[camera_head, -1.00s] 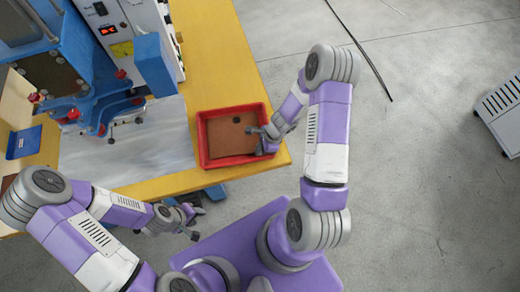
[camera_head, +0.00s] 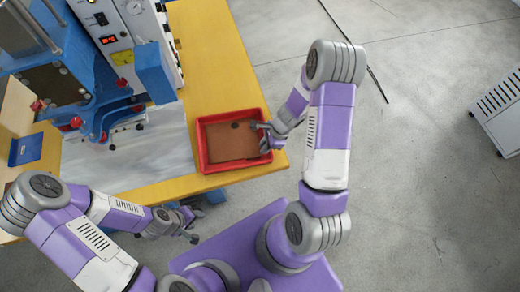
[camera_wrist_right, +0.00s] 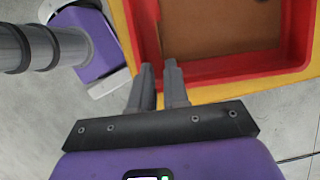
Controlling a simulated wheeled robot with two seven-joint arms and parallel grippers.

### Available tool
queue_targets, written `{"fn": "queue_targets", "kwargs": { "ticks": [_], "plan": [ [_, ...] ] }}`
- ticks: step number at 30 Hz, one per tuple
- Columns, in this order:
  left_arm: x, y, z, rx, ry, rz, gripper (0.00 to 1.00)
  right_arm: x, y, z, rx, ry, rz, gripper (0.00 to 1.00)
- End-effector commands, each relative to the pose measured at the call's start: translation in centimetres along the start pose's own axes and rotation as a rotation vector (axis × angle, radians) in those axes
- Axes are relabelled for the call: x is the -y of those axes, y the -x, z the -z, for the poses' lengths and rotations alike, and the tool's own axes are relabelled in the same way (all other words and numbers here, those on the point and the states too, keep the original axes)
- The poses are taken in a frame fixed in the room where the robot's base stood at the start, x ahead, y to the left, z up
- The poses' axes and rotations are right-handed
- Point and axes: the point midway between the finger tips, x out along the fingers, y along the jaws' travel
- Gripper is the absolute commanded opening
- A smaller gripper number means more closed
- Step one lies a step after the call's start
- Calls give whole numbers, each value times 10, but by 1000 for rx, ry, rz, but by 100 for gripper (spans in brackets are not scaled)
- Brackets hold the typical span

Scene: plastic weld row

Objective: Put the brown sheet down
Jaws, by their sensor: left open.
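The brown sheet (camera_head: 232,145) lies in the red tray (camera_head: 202,152), with a dark round spot near its far edge. It also shows at the top of the right wrist view (camera_wrist_right: 210,25). My right gripper (camera_head: 263,136) is at the right rim of the tray, to the right of the sheet. In the wrist view its two fingers (camera_wrist_right: 160,68) are apart with nothing between them, and the sheet lies clear beyond the tips. My left gripper (camera_head: 194,224) is open and empty, in front of the table's near edge.
The tray stands at the near right corner of the yellow table (camera_head: 215,55). A blue press (camera_head: 85,90) and a white control box (camera_head: 130,30) stand to its left.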

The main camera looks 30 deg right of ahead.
Motion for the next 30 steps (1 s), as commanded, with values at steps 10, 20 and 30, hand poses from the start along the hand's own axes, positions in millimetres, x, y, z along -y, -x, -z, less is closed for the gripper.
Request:
{"fn": "queue_targets", "kwargs": {
  "ticks": [10, 20, 30],
  "plan": [
    [-6, 17, -1, 0, 0, 0, 43, -1, 49, -1, -2, 9, -4, 15],
    [-6, 17, -1, 0, 0, 0, 43, -92, -36, -26, -96, 930, -201, 15],
    [-6, 17, -1, 0, 0, 0, 43, -146, -76, -90, 43, 1651, -98, 15]
  ]
}}
